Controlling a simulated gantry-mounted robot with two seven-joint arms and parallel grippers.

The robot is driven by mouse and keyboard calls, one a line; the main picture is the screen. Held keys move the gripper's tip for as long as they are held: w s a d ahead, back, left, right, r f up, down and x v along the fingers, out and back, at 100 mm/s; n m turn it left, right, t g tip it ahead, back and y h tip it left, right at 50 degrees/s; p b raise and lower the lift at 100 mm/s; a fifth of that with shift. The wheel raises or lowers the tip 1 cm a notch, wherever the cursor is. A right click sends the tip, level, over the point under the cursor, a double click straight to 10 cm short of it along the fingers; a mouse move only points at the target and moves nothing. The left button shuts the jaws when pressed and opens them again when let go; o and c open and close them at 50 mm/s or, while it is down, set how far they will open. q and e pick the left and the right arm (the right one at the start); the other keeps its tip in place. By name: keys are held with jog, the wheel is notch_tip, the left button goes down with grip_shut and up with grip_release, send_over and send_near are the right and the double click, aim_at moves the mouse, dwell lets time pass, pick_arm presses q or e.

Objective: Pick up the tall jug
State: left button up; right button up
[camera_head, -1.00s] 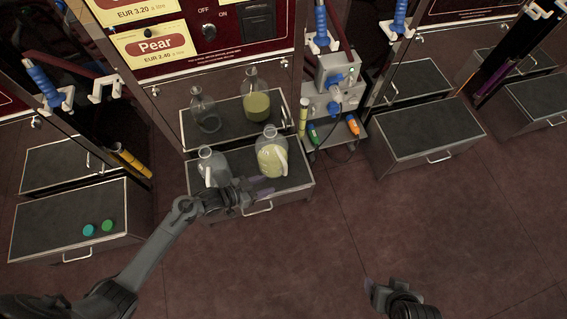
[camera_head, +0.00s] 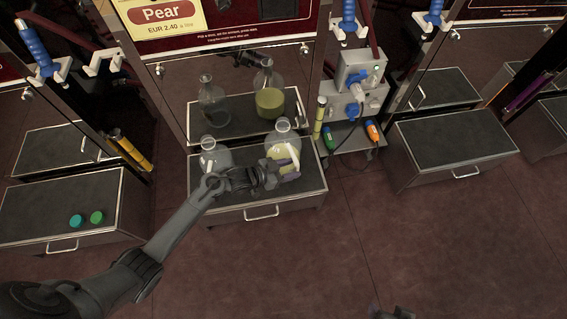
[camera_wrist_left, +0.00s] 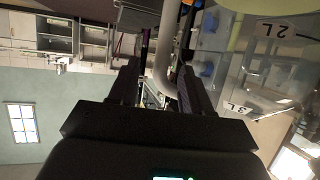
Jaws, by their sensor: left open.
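The taller-looking jug (camera_head: 283,136) is clear glass with yellow-green liquid and a pale handle. It stands upright on the right of the dark-topped step (camera_head: 236,202). A second, empty-looking clear jug (camera_head: 214,157) stands to its left, partly behind my arm. My left gripper (camera_head: 288,172) is open in front of the filled jug, by its handle. In the left wrist view the pale handle (camera_wrist_left: 166,62) shows between the open fingers (camera_wrist_left: 160,88), and volume marks show on clear jug walls at right. Contact cannot be told. Only a sliver of my right gripper (camera_head: 390,313) shows.
The mirror-like panel behind reflects both jugs. A grey pump unit (camera_head: 360,80) with coloured plugs stands to the right. A left step (camera_head: 40,205) holds two round caps, and another step (camera_head: 455,140) at right is bare. The floor in front is clear.

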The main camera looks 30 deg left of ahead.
pick_arm(q)
jog(key=b+x, duration=0.3)
jog(key=x, duration=0.1)
jog(key=shift+w+f, duration=0.25)
jog(key=shift+w+d, duration=0.35)
jog(key=shift+s, duration=0.1)
jog(key=shift+a, duration=0.1)
jog(key=shift+c, duration=0.4)
grip_shut()
